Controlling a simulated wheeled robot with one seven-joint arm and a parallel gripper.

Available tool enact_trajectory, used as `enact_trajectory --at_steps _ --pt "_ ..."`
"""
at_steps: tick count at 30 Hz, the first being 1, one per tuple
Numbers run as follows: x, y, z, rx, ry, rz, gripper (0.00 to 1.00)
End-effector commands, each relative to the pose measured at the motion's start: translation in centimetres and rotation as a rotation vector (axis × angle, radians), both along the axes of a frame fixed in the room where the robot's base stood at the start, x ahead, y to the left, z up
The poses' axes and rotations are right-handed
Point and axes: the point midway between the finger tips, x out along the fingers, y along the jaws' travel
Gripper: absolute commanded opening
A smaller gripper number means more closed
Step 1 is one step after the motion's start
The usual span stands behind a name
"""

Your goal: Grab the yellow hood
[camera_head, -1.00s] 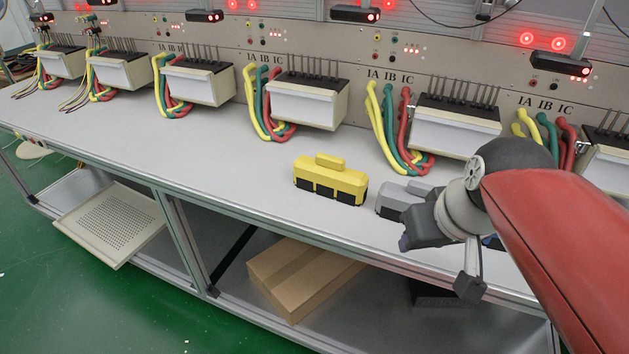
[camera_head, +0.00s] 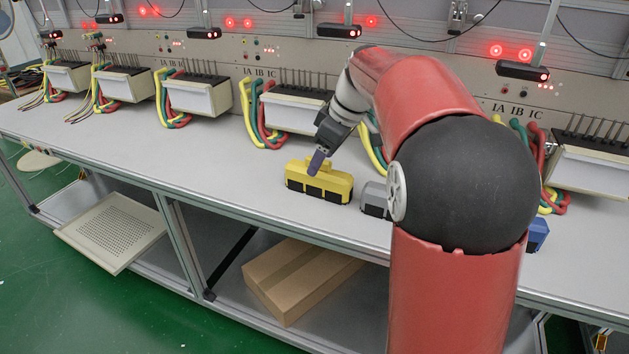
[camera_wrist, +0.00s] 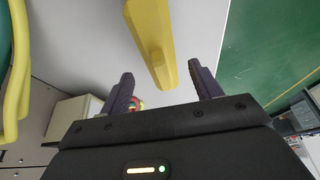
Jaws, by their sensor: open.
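The yellow hood (camera_head: 332,188) is a long block with a raised ridge on top and dark lower parts. It sits on the workbench near the front edge, just left of a grey hood (camera_head: 374,200). My gripper (camera_head: 317,162) is over the yellow hood, fingers pointing down towards it.
A blue block (camera_head: 538,234) stands at the right, partly behind my arm. White meters (camera_head: 197,98) with yellow, green and red cables line the bench's back. The bench (camera_head: 130,150) is clear to the left. A cardboard box (camera_head: 290,285) lies on the shelf below.

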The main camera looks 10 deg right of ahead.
Motion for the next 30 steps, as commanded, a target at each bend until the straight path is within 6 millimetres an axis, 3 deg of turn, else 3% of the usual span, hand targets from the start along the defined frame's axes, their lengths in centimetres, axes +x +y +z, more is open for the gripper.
enact_trajectory --at_steps 9,18,30 --pt "0.5 1.0 -4.3 0.000 0.002 -0.001 0.64" --pt "0.7 1.1 -4.8 0.000 0.000 -0.002 0.64" --pt "0.7 1.1 -4.7 0.000 0.000 -0.002 0.15"
